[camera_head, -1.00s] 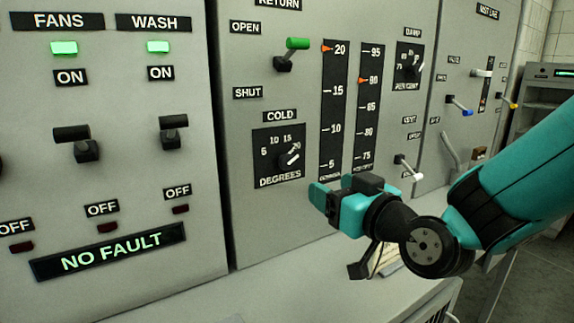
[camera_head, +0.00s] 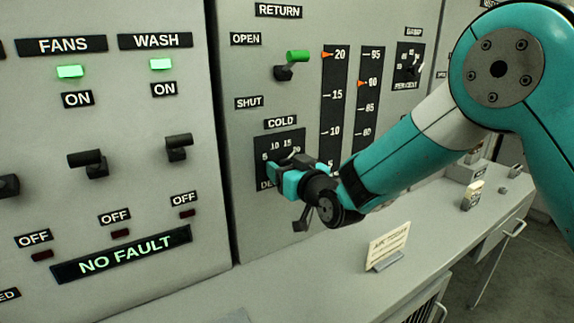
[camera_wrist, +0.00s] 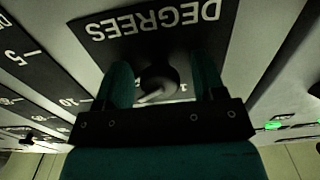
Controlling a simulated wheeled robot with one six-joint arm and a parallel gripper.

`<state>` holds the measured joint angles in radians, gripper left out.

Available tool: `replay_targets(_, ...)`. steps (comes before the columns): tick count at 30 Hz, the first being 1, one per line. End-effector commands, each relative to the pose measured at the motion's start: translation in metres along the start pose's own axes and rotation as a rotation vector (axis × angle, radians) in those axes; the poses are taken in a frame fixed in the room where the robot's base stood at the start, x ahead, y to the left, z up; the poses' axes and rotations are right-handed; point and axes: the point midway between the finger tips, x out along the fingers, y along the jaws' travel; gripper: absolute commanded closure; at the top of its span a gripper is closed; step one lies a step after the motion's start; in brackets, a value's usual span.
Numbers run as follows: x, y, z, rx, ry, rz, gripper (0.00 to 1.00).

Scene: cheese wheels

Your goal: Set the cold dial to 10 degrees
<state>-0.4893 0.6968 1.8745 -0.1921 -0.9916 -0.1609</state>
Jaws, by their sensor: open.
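The cold dial's black plate (camera_head: 262,146) is under the COLD label on the grey panel. My gripper (camera_head: 277,172) is in front of its lower part and hides the knob in the head view. In the wrist view the plate (camera_wrist: 95,25) shows upside down with the word DEGREES. The round dark knob (camera_wrist: 158,80) with a pale pointer line lies between my two teal fingers, which are open on either side of it. I see gaps beside the knob, so no grip shows. The exact number at the pointer cannot be read.
A green-tipped lever (camera_head: 297,57) is above the dial, and vertical scales (camera_head: 334,100) stand to its right. FANS and WASH switches (camera_head: 88,163) are on the left panel. A small card (camera_head: 388,247) stands on the desk (camera_head: 300,290) below.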

Motion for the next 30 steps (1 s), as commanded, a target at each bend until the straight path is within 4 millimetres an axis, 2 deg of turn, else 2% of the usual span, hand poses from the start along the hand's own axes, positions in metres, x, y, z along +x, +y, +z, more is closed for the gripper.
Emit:
replay_targets(4, -0.0002, 0.0, 0.0001, 0.0, 0.0, 0.0, 0.37)
replay_targets(5, -0.0002, 0.0, 0.0001, 0.0, 0.0, 0.0, 0.41)
replay_targets(9, -0.0003, 0.0, 0.0, 0.0, 0.0, 0.0, 0.73)
replay_targets(11, -0.0003, 0.0, 0.0, 0.0, 0.0, 0.0, 0.86)
replay_targets(20, -0.0004, -0.0001, 0.0017, -0.026, 0.002, 0.0, 0.86)
replay_targets(30, -0.0005, 0.0002, 0.0059, -0.226, 0.006, 0.0, 0.86)
